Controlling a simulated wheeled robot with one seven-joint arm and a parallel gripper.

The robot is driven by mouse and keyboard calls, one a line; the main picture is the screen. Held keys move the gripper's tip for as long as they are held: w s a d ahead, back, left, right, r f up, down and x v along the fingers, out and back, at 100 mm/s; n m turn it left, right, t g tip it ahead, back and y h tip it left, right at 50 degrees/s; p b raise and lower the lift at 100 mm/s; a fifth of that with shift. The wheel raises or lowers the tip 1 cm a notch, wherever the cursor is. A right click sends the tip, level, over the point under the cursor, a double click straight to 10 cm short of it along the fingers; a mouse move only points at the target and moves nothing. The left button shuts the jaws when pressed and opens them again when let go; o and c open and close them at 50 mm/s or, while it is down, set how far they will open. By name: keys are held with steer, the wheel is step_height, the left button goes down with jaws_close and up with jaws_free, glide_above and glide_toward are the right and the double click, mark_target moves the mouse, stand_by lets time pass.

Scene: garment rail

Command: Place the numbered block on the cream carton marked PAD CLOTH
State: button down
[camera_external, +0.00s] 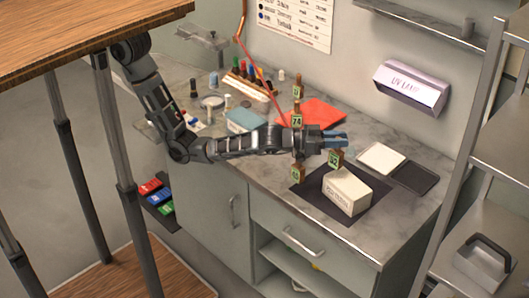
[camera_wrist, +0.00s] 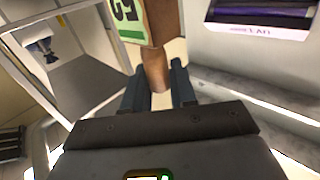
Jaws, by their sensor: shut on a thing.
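My gripper (camera_external: 336,140) is shut on the wooden handle (camera_wrist: 155,70) of a green-and-cream numbered block (camera_external: 336,158). The block also shows in the wrist view (camera_wrist: 138,20), with its number partly cut off at the top edge. In the external view it hangs below the fingers, over or just behind the far edge of the cream carton (camera_external: 350,198). A gap or contact between them cannot be told. The carton sits on a dark mat (camera_external: 318,194); its printed side is too small to read.
Other numbered blocks stand near my arm: one marked 74 (camera_external: 297,120), one behind it (camera_external: 298,92) and one at the mat's left edge (camera_external: 297,175). A white tray (camera_external: 381,157) and dark tray (camera_external: 415,177) lie right. A red sheet (camera_external: 322,112) lies behind the arm.

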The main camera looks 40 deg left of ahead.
mark_target(337, 151)
steer(key=shift+f, duration=1.55)
steer(key=shift+f, duration=0.25)
steer(key=c, duration=0.9)
jaws_free()
steer(key=shift+r, duration=0.1)
steer(key=shift+r, duration=0.15)
steer(key=b+v, duration=0.2)
steer(key=v, duration=1)
